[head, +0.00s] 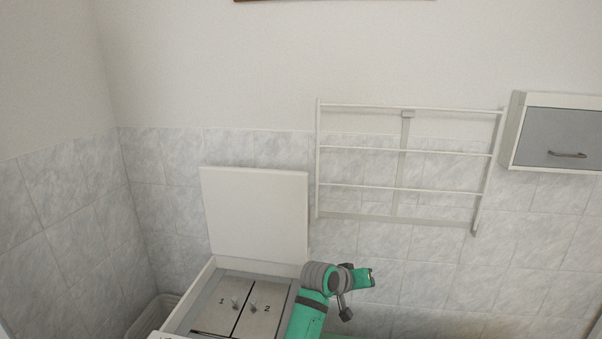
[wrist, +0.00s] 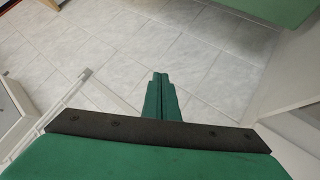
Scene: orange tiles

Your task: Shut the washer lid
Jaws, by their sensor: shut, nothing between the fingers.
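The washer lid (head: 255,213) is a flat white panel standing open, nearly upright, at the back of the washer (head: 202,281) against the tiled wall. Below it the washer's open top shows two grey panels marked 1 and 2, each with a small knob. My green and grey arm reaches up at the washer's right side, and its end is to the right of the lid, apart from it. In the wrist view my gripper (wrist: 160,78) is shut and empty, its green fingers together. The washer's lower front is out of view.
A white wall rack (head: 405,154) hangs right of the lid. A grey-doored cabinet (head: 561,136) is at the far right. A pale basket (head: 152,314) stands on the left between washer and wall. The space above the washer's open top looks clear.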

